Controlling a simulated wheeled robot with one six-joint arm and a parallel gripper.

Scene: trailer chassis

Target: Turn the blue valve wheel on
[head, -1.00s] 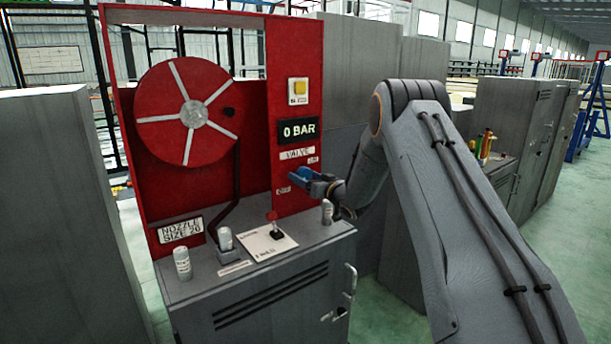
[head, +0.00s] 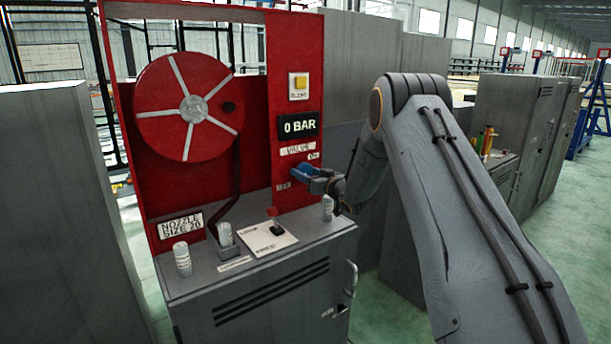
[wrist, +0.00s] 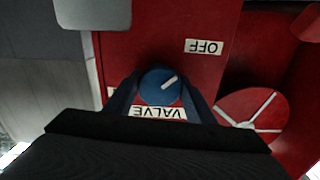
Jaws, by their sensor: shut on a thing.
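The blue valve wheel (head: 303,171) sits on the red panel below the VALVE label (head: 297,149). In the wrist view the round blue wheel (wrist: 158,84) has a white pointer mark slanting towards the upper right, on the side of the OFF label (wrist: 204,46). My gripper (head: 310,177) is at the wheel, its fingers on either side and shut on it. The fingers hide parts of its rim. A small label (head: 313,156) is up right of the wheel; in the wrist view the left finger mostly covers a white label. The display (head: 298,127) reads 0 BAR.
A red hose reel (head: 190,108) is on the left of the panel. A yellow button (head: 299,84) is above the display.

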